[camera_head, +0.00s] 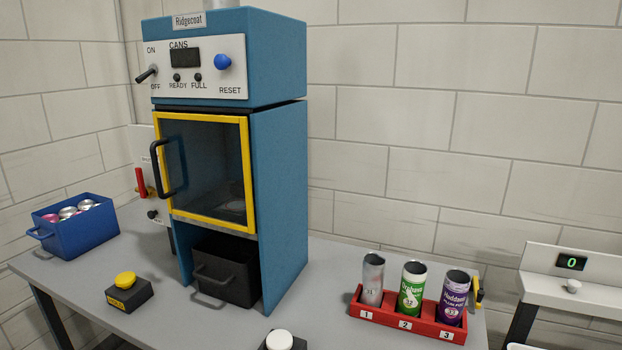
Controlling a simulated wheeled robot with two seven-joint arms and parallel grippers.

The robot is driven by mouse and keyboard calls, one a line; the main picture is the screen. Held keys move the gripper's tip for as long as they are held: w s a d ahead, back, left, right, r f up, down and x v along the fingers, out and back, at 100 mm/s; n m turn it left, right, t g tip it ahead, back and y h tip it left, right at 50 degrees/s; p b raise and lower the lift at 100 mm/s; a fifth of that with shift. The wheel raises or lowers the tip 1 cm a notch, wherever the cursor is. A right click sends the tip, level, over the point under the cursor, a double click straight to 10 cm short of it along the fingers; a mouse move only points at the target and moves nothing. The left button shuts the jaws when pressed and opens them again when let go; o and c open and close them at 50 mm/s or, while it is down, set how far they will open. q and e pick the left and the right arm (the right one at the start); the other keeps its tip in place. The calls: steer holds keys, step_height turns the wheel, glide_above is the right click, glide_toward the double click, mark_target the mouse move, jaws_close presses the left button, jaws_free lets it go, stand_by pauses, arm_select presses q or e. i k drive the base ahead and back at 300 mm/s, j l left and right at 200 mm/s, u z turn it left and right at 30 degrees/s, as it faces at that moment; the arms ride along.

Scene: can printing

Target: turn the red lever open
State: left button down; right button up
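The red lever (141,182) is on a pale panel (147,150) at the left side of the blue machine (279,160). The lever stands roughly upright, with a brass-coloured fitting beside its lower end. The machine's black door handle partly covers the panel, so some of its lettering is hidden. Neither of my grippers shows in the head view.
A blue bin (78,240) with several cans stands left. A yellow button box (129,293) and a white button (279,341) are in front. A yellow-framed door (249,176) looks closed above a black bin (226,275). A red rack (408,326) holds three cans.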

mark_target(139, 172)
steer(key=i+j+u, duration=0.1)
steer(key=j+u, duration=0.3)
steer(key=i+j+u, duration=0.15)
steer(key=j+u, duration=0.25)
steer(key=l, duration=0.05)
